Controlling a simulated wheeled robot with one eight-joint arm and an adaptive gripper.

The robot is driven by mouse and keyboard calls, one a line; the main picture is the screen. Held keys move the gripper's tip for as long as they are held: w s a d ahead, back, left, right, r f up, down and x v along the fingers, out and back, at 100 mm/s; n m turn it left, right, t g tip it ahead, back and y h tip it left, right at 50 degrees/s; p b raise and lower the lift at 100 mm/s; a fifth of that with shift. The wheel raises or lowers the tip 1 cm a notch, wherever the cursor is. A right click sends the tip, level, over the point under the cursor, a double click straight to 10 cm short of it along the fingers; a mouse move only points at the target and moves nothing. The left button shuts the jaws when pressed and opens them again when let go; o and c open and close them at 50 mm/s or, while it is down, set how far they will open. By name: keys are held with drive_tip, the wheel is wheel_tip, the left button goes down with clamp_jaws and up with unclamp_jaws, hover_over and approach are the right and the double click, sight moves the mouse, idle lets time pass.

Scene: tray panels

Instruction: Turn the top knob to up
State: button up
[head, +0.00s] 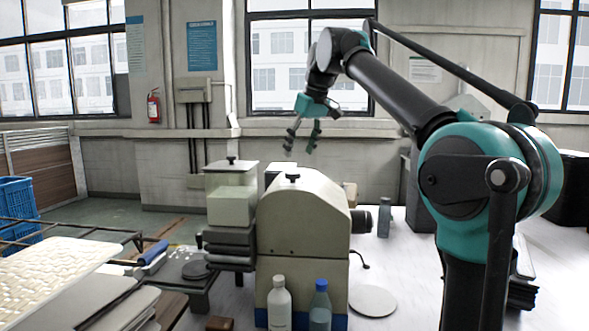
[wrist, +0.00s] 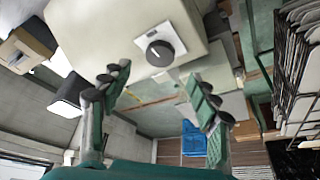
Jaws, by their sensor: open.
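A black round knob (wrist: 160,53) on a white square plate shows in the wrist view, on a cream machine housing. In the head view a black knob (head: 292,178) stands on top of the rounded cream machine (head: 318,222). A second black knob (head: 231,159) tops the pale clear box to its left. I cannot tell for certain which one the wrist view shows, nor which way its pointer faces. My gripper (head: 300,147) is open and empty, raised above the machine, apart from it. In the wrist view its fingers (wrist: 162,85) are spread wide, with the knob beyond them.
A white bottle (head: 279,305) and a blue-capped bottle (head: 320,308) stand in front of the machine. A grey disc (head: 372,301) lies on the white table to the right. A stack of trays (head: 75,290) fills the front left. The air around my gripper is clear.

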sight(293, 173)
drive_tip(key=x, duration=0.7)
drive_tip(key=shift+c, duration=0.4)
drive_tip(key=c, duration=1.1)
